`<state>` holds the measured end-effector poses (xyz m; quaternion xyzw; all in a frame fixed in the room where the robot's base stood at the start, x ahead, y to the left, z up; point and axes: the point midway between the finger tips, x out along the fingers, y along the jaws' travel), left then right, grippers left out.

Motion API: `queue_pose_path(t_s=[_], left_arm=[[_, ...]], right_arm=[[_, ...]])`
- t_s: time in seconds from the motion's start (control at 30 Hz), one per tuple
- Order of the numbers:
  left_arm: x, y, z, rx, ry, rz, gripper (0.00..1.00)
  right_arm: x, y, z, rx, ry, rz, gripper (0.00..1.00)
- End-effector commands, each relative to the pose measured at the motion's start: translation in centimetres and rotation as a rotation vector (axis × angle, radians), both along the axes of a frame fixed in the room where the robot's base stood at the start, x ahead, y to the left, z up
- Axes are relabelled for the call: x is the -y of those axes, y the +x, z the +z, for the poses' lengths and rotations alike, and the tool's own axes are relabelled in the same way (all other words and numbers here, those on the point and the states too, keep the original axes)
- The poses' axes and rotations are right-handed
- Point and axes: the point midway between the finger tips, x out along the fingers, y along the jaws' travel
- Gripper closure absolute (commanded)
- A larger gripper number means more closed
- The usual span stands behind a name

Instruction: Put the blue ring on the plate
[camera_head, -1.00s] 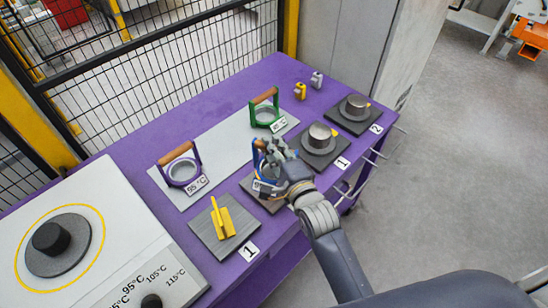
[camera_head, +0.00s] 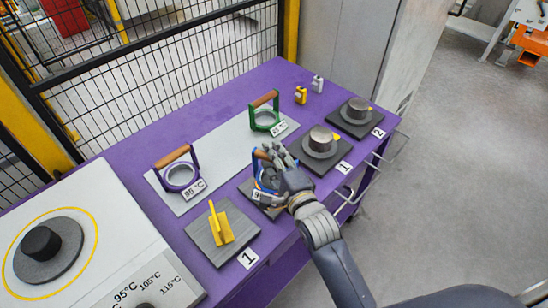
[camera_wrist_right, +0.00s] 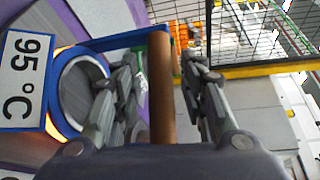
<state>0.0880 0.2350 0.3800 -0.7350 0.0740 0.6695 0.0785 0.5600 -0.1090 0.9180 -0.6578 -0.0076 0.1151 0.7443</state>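The blue ring (camera_head: 259,170) has a blue frame, a brown handle and a 95 °C label. It stands at a dark square plate (camera_head: 246,188) in the middle of the table, partly hidden by my right gripper (camera_head: 275,154). I cannot tell from the head view whether it touches that plate. In the right wrist view the blue frame (camera_wrist_right: 103,43) shows an orange glow around the ring's grey inside. The brown handle (camera_wrist_right: 162,85) lies between the two spread fingers of my right gripper (camera_wrist_right: 160,85), with gaps on both sides. My left gripper is not in view.
A long light-grey plate (camera_head: 220,150) holds a purple-framed ring (camera_head: 180,177) and a green-framed ring (camera_head: 265,116). Dark plates with metal cylinders (camera_head: 321,139) stand to the right. A yellow part (camera_head: 221,225) stands on a plate at the front. A heater with a dial (camera_head: 48,252) is at left.

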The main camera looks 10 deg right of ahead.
Motion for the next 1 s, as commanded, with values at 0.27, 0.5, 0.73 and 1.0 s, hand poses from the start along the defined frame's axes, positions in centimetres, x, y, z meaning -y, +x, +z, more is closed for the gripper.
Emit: queue_pose_path(t_s=[0.27, 0.5, 0.73, 1.0], left_arm=[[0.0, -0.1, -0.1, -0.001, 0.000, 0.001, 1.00], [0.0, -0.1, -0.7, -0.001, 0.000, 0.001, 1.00], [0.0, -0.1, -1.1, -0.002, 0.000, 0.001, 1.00], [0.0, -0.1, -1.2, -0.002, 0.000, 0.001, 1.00]], right_arm=[[0.3, -1.5, 0.3, -0.001, 0.000, 0.000, 0.61], [1.2, -6.2, 1.0, -0.002, 0.000, -0.001, 0.61], [1.9, -10.0, 1.5, -0.002, 0.000, -0.001, 0.61], [2.2, -11.6, 2.0, 0.001, 0.000, -0.001, 0.61]])
